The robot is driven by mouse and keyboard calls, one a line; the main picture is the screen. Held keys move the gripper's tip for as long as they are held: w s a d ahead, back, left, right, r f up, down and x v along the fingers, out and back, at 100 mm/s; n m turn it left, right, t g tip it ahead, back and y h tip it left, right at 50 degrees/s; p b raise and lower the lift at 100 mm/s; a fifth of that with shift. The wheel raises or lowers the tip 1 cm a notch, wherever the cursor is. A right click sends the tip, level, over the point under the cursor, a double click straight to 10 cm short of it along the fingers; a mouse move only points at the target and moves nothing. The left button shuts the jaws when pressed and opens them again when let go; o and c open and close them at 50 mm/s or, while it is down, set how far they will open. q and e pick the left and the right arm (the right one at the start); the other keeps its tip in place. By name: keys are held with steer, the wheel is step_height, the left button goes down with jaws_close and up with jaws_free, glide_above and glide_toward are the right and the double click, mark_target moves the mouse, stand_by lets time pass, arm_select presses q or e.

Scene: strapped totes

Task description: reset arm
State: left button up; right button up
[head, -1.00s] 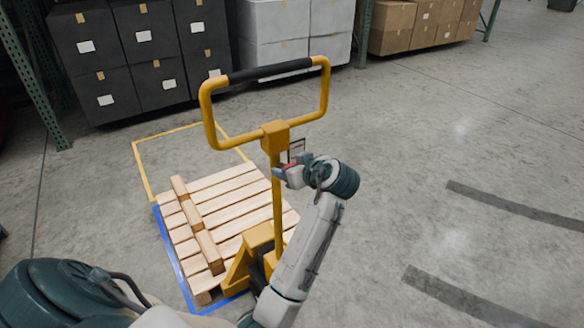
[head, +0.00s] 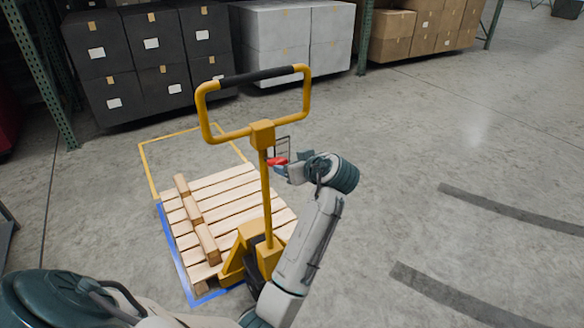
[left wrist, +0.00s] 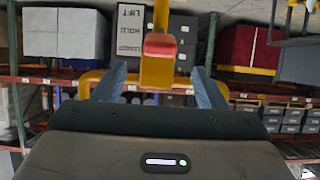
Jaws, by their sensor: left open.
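The yellow pallet jack (head: 265,200) stands upright at the near edge of a wooden pallet (head: 238,193). Its looped handle (head: 307,95) has a black grip on top. A small red lever (head: 278,162) sits on the right of its post just below the handle block. My left gripper (head: 284,170) is open beside the post, close to the lever. In the left wrist view, the red lever (left wrist: 160,46) shows between the two spread fingers of my left gripper (left wrist: 162,84), before the yellow block. I cannot tell whether they touch. My right gripper is out of view.
The pallet lies inside blue and yellow floor marking (head: 150,170). The concrete floor (head: 430,130) on the right is clear.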

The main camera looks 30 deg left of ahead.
arm_select(q)
steer(key=shift+f, duration=0.1)
stand_by(0.5)
step_height(320, 180, down, 23)
steer(key=w+d+m+h, duration=0.1)
steer(key=d+m+h, duration=0.15)
steer(key=m, duration=0.45)
steer(key=s+d+f+m+h, duration=0.2)
steer(key=s+f, duration=0.3)
steer(key=f, duration=0.6)
steer(key=s+d+f+m+h, duration=0.1)
steer(key=s+f+m+h, duration=0.15)
steer(key=s+f, duration=0.65)
steer(key=s+d+f+m+g+h, duration=0.2)
steer(key=s+f+h, duration=0.1)
steer(key=s+f, duration=1.45)
steer(key=s+f+g, duration=0.1)
steer(key=s+f, duration=0.3)
steer(key=s, duration=0.7)
steer(key=s+f+g, duration=0.1)
steer(key=s+f, duration=0.4)
steer(key=s, duration=0.7)
steer(key=shift+a+f+h, duration=0.3)
steer(key=shift+a+h, duration=0.1)
steer(key=shift+a, duration=0.05)
